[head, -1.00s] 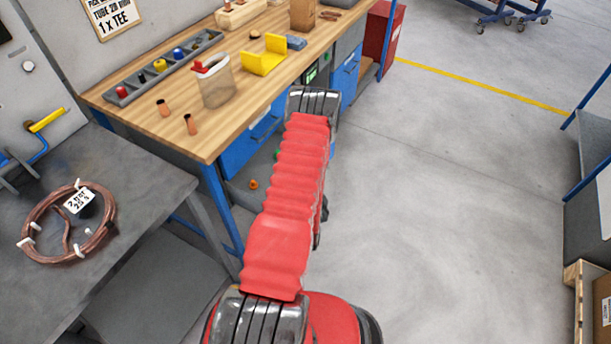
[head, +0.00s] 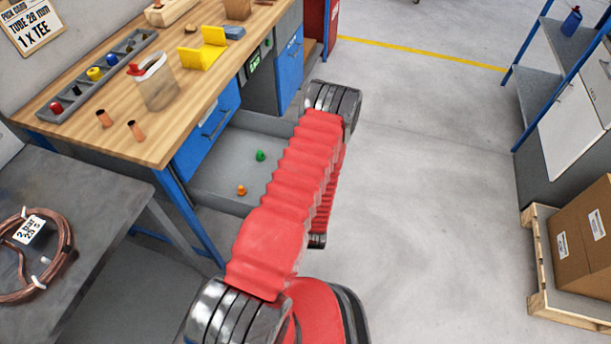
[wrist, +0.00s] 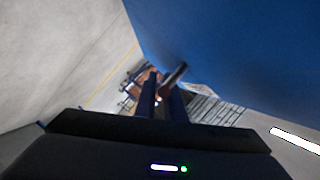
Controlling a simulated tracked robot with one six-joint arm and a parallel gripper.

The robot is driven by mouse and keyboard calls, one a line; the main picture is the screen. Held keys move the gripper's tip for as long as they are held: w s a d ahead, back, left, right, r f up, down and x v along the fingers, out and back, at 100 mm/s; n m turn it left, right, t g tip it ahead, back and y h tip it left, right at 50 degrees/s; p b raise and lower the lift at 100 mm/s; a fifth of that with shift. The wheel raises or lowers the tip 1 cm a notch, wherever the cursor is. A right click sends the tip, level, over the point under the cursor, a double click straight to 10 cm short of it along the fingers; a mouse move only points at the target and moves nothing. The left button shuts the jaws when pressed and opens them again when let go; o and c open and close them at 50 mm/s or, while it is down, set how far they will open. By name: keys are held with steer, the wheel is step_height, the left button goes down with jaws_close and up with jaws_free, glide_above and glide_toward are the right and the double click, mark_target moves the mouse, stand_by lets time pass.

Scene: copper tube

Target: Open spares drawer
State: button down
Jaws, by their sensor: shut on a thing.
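The spares drawer (head: 222,178) is pulled out below the left part of the workbench. Its grey inside shows in the head view, with a green piece (head: 260,155) and an orange piece (head: 241,190) lying in it. In the wrist view the blue drawer front (wrist: 235,50) fills the upper right. My gripper (wrist: 161,98) is shut on the dark bar handle (wrist: 175,74) at that front. In the head view my red-sleeved arm hides the gripper, the handle and the drawer's front.
Another blue drawer (head: 208,125) above is closed. The workbench (head: 120,135) carries a clear container (head: 157,85), a yellow holder (head: 203,50) and copper fittings. A grey table with a copper coil (head: 65,250) stands left. A pallet with a carton (head: 575,245) stands right; the floor between is clear.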

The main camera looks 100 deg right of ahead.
steer(key=shift+f, duration=0.1)
steer(key=c, duration=2.1)
jaws_free()
